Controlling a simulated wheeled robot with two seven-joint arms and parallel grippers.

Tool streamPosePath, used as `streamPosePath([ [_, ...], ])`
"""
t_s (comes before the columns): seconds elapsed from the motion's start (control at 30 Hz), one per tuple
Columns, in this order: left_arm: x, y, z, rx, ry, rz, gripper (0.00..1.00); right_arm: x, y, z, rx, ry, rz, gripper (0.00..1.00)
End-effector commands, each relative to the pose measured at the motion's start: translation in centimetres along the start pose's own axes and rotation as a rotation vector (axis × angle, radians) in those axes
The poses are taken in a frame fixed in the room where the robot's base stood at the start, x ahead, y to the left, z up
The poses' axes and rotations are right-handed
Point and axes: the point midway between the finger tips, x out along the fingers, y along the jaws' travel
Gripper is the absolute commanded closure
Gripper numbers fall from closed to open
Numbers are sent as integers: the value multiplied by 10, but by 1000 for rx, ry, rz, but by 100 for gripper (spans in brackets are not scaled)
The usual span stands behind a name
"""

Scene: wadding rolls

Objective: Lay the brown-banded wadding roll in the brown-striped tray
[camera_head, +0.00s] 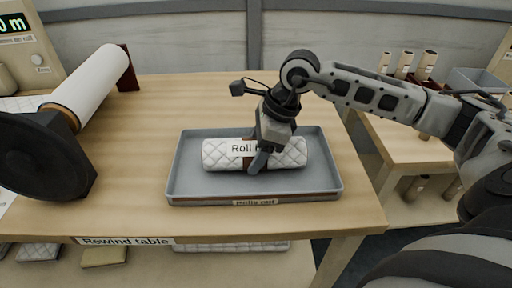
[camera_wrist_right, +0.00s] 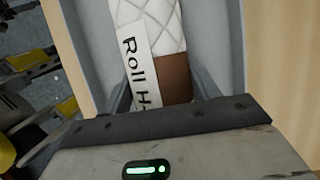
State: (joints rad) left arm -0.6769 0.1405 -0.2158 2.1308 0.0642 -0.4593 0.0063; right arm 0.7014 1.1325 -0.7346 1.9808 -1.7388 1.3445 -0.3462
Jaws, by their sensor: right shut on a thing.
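The brown-banded wadding roll (camera_head: 222,154) is white and quilted, with a brown band and a label starting "Roll". It lies crosswise in the grey brown-striped tray (camera_head: 184,187) on the table. My right gripper (camera_head: 257,160) reaches down over the roll's middle and is shut on it at the band. In the right wrist view the roll (camera_wrist_right: 152,26) and its label lie between the two fingers (camera_wrist_right: 160,92). The fingers hide part of the band. My left gripper is not in view.
The wooden rewind table (camera_head: 130,135) has bare room left of the tray. A large white roll on a spindle (camera_head: 92,82) with a dark disc (camera_head: 40,155) stands at the left. A second table (camera_head: 412,138) with several upright tubes is at the right.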

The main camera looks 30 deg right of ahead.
Motion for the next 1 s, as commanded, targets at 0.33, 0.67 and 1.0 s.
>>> streamPosePath([
  [0.33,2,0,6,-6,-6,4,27,3,0,-1,0,0,0,20],
  [0.67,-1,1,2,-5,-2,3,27,0,0,0,0,0,0,18],
  [1.0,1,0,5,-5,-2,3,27,-54,-1,0,-1,-1,-6,18],
])
